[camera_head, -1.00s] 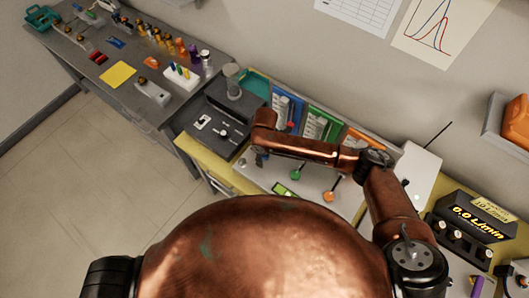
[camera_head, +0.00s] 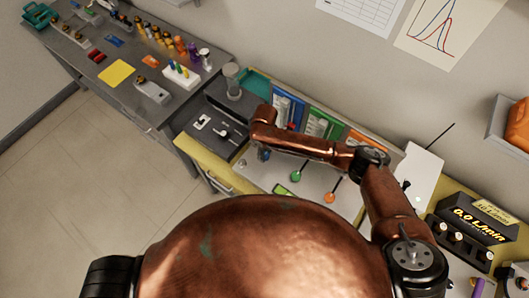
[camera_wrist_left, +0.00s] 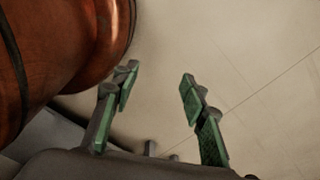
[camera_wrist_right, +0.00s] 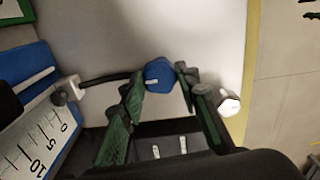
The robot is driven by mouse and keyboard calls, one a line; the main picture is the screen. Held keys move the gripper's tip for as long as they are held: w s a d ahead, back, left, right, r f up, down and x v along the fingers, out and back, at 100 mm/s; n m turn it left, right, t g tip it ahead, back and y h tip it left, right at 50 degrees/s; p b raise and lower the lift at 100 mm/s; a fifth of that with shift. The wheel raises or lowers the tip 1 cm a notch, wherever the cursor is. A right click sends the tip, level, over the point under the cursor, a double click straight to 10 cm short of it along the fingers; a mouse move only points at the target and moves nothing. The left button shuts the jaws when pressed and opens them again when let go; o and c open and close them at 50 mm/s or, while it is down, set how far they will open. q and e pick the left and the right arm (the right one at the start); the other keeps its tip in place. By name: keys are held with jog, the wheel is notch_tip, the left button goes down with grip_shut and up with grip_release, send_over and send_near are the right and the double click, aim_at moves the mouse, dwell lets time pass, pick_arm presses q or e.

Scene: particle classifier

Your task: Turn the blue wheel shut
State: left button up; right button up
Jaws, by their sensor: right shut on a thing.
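The blue wheel (camera_wrist_right: 159,74) is a small faceted knob with a white mark on its face, and it shows in the right wrist view. My right gripper (camera_wrist_right: 162,82) has its green-padded fingers closed around it, one on each side. In the head view the right gripper (camera_head: 262,154) is small and partly hidden by my copper arm, low over the grey panel. My left gripper (camera_wrist_left: 158,82) is open and empty in the left wrist view, with only plain floor between its fingers. It is not visible in the head view.
A green knob (camera_head: 295,176) and an orange knob (camera_head: 330,197) stand on the panel near my right arm. Upright blue (camera_head: 287,106) and green (camera_head: 323,122) gauge boards stand behind. A flow meter (camera_head: 472,218) reads 0.0 L/min. A cluttered grey bench (camera_head: 120,103) is at left.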

jog(key=shift+s+a, duration=0.1)
jog(key=shift+r+p, duration=0.2)
jog(key=shift+p, duration=0.6)
jog(key=shift+m+p, duration=0.3)
jog(key=shift+f, duration=0.15)
jog(key=o, duration=0.9)
jog(key=shift+o, duration=1.2)
pick_arm(q)
jog(key=w+r, duration=0.2)
jog(key=w, duration=0.1)
jog(key=shift+r, duration=0.1)
pick_arm(e)
notch_tip(320, 180, up, 12)
